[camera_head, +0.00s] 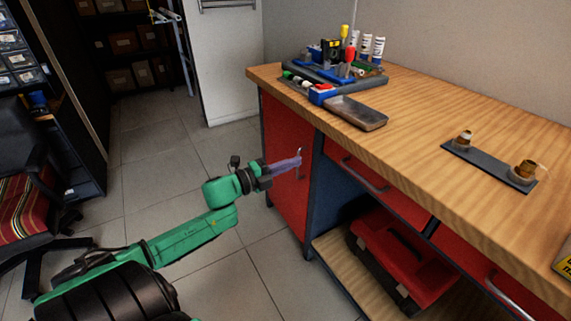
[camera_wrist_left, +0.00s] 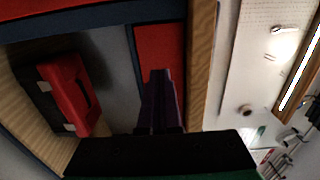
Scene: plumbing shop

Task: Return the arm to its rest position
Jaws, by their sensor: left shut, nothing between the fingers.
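My left arm (camera_head: 190,235) is green and black and reaches from the lower left toward the workbench. Its gripper (camera_head: 298,160) has purplish fingers that are shut with nothing between them. It is in front of the red cabinet door (camera_head: 283,165), below the level of the bench top. The left wrist view shows the shut fingers (camera_wrist_left: 160,85) against a red panel. I cannot tell whether the fingertips touch the cabinet. My right gripper is in neither view.
The wooden workbench (camera_head: 420,130) bears a tool tray, a grey metal tray (camera_head: 356,113) and a dark plate with two brass fittings (camera_head: 490,168). A red toolbox (camera_head: 405,262) sits on the lower shelf. A chair (camera_head: 25,200) stands at left. Tiled floor (camera_head: 165,180) is clear between.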

